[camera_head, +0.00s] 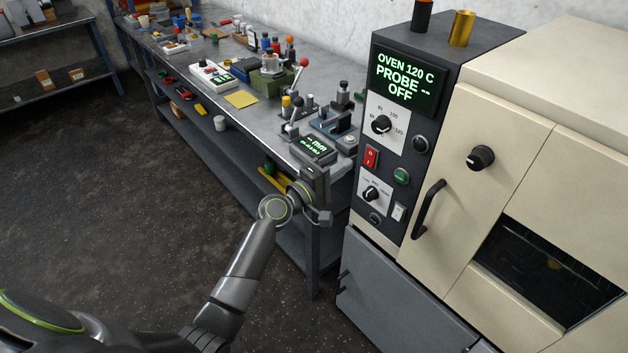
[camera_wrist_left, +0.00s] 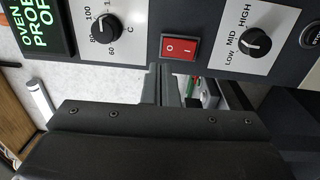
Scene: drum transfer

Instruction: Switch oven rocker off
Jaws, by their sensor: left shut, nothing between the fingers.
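The oven's red rocker (camera_head: 371,157) sits on the dark control panel, below and left of the temperature dial (camera_head: 381,125). In the left wrist view the rocker (camera_wrist_left: 179,49) shows sideways, with its O and I marks visible. My left gripper (camera_head: 324,216) is shut and empty, left of and below the rocker, in front of the panel. In the left wrist view its narrow fingertips (camera_wrist_left: 164,72) are just below the rocker; I cannot tell how far apart they are in depth. My right gripper is not in view.
A lower dial (camera_head: 371,194), a green button (camera_head: 401,176) and a white switch (camera_head: 399,212) are close to the rocker. The oven door handle (camera_head: 428,209) sticks out to the right. The workbench (camera_head: 205,110) with instruments stands behind my left gripper.

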